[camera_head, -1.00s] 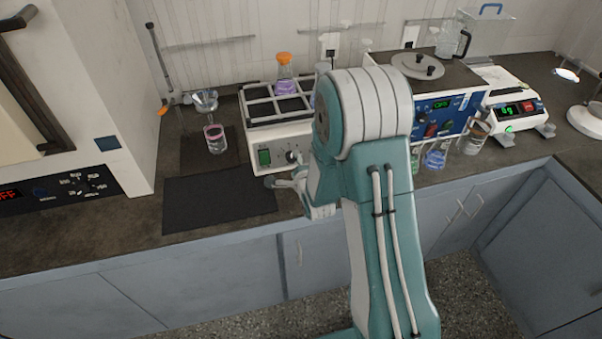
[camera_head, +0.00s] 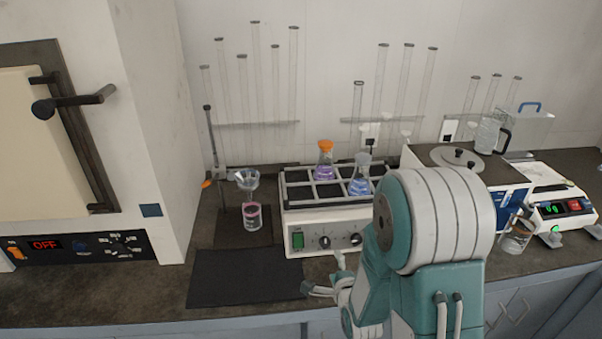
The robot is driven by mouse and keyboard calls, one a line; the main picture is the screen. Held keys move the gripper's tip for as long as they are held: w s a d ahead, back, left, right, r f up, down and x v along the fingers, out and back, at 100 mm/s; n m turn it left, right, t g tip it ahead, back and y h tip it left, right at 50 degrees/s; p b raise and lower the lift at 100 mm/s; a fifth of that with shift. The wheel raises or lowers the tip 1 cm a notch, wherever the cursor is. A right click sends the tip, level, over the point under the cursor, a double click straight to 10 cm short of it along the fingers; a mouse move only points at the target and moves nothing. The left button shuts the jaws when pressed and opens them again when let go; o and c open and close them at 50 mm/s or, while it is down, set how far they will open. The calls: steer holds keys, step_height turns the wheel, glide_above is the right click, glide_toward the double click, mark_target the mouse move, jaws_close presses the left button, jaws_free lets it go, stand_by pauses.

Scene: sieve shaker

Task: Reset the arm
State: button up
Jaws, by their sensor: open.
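My arm rises from the lower right of the head view and bends over the counter's front edge. My gripper (camera_head: 322,275) is open with its fingers apart. It is empty, in front of the white shaker (camera_head: 296,222) and by the right edge of the black mat (camera_head: 245,279). The shaker's rack holds a flask of purple liquid with an orange cap (camera_head: 324,162) and a flask of blue liquid with a grey stopper (camera_head: 361,178). My arm hides part of the counter and of the blue-fronted water bath (camera_head: 514,198) to the right.
A funnel (camera_head: 247,180) on a stand is above a beaker of pink-topped liquid (camera_head: 252,216). An oven (camera_head: 60,150) stands at left, its display reading OFF. A balance (camera_head: 555,212) and another beaker (camera_head: 516,235) are at right. The black mat is bare.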

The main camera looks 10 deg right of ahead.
steer(key=s+r+n+g, duration=0.4)
steer(key=s+r+n, duration=0.2)
steer(key=r+n, duration=0.45)
steer(key=s+r+n+g, duration=0.2)
steer(key=s+r+n, duration=0.2)
steer(key=s, duration=0.5)
steer(key=s+r+n+g, duration=0.2)
steer(key=s+r+n, duration=0.3)
steer(key=s, duration=0.5)
steer(key=shift+a+r+g+h, duration=0.25)
steer(key=shift+r+g+h, duration=0.05)
steer(key=shift+r+g, duration=0.1)
